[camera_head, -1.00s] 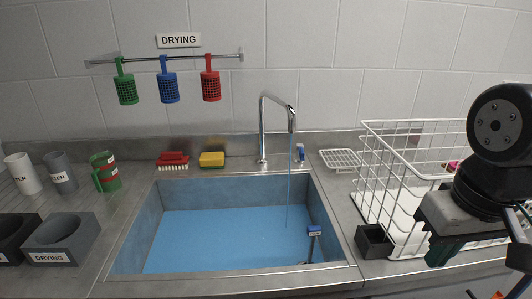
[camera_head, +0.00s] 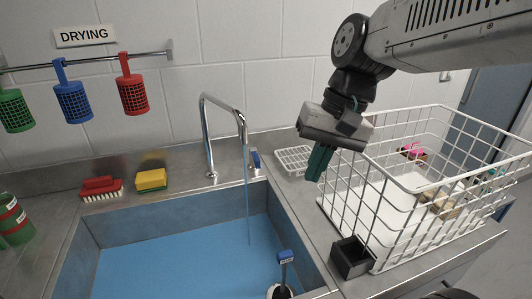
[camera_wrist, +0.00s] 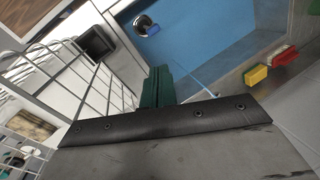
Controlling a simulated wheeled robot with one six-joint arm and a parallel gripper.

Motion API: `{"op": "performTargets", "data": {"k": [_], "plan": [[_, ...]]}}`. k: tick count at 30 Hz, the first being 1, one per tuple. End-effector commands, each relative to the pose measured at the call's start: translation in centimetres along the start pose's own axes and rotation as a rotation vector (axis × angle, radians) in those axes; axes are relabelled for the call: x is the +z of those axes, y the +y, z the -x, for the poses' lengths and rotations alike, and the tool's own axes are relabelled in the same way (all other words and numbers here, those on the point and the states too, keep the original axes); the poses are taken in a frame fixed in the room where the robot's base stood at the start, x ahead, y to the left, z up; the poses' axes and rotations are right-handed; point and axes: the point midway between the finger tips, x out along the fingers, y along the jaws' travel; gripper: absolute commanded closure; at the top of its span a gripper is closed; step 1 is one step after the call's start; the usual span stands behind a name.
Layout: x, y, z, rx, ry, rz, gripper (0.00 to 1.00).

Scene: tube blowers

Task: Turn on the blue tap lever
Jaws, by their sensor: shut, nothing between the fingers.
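The small blue tap lever (camera_head: 255,158) stands upright at the sink's back edge, just right of the chrome tap (camera_head: 242,122). A thin blue stream (camera_head: 248,205) runs from the spout down into the sink. My gripper (camera_head: 315,174) has green fingers, shut and empty. It hangs pointing down, to the right of the lever and apart from it, in front of the small white rack. In the wrist view the green fingers (camera_wrist: 157,86) show above the dark gripper body. I cannot make out the lever in that view.
A white wire basket (camera_head: 395,255) stands right of the sink (camera_head: 165,262), close to my gripper. A small black box (camera_head: 352,258) sits at its front corner. A blue-topped post (camera_head: 286,257) rises inside the sink.

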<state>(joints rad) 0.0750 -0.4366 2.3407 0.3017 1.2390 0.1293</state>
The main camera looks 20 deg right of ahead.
Motion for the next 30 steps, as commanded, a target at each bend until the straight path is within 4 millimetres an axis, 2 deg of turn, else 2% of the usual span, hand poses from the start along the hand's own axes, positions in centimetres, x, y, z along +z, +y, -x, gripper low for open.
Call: {"op": "performTargets", "data": {"k": [1, 9, 13, 17, 21, 25, 27, 30], "plan": [[-1.9, -0.9, -0.1, -0.041, -0.026, -0.058, 1.0], [-12.2, -5.2, -0.6, -0.275, -0.142, -0.366, 1.0], [-17.6, -5.9, -1.5, -0.371, -0.201, -0.537, 1.0], [-22.9, -4.1, -2.5, -0.418, -0.271, -0.778, 1.0], [-27.0, 0.2, -3.5, -0.402, -0.347, -1.077, 1.0], [-28.8, 3.3, -4.1, -0.369, -0.394, -1.27, 1.0], [-29.2, 4.2, -4.3, -0.358, -0.407, -1.327, 1.0], [-29.4, 4.6, -4.8, -0.35, -0.417, -1.362, 1.0]]}}
